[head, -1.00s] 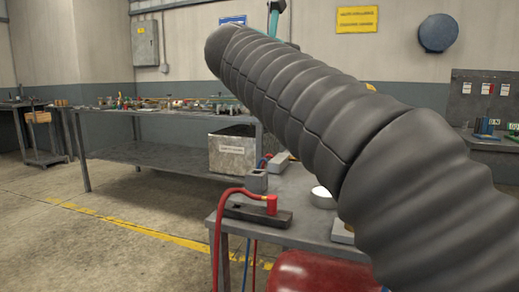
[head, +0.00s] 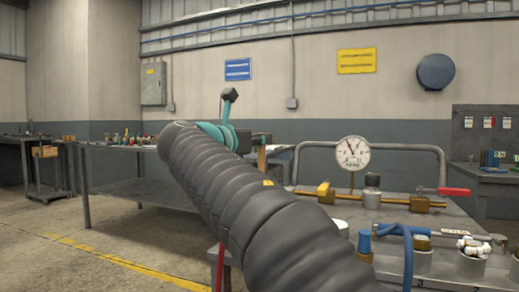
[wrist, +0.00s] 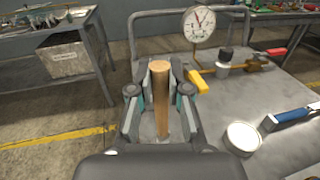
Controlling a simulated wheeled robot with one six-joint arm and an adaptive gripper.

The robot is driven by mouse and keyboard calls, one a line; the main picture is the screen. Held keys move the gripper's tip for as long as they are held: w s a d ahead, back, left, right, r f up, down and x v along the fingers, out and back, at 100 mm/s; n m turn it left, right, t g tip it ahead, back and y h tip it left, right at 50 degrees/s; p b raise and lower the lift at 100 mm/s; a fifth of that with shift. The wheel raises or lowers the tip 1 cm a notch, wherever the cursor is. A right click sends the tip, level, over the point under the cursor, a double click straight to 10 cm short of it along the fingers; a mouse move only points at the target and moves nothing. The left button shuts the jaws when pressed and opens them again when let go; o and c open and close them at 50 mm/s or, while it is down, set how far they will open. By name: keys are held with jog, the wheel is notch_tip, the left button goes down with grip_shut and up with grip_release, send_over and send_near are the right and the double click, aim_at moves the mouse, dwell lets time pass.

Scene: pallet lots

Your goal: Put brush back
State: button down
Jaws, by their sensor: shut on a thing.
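My gripper (wrist: 159,78) is shut on a tan wooden cylinder, which looks like the brush's handle (wrist: 161,108). The wood stands between the two fingers in the wrist view, its round end facing up. No bristles show, so I cannot tell which way the brush head lies. In the head view my gripper (head: 256,142) is partly behind my arm, with a bit of the tan wood (head: 262,158) beneath it. It is above the left part of the grey cart top (wrist: 222,98). I cannot make out the brush's holder.
A pressure gauge (head: 352,152) and a brass valve pipe with a red handle (head: 452,191) stand on the cart. A metal bin (wrist: 62,57) is under the left bench.

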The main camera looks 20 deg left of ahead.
jog(key=shift+f, duration=0.9)
jog(key=c, duration=1.1)
grip_release()
jog(key=shift+r, duration=0.5)
jog(key=p+v, duration=0.1)
jog(key=v, duration=1.1)
jog(key=shift+r, duration=0.1)
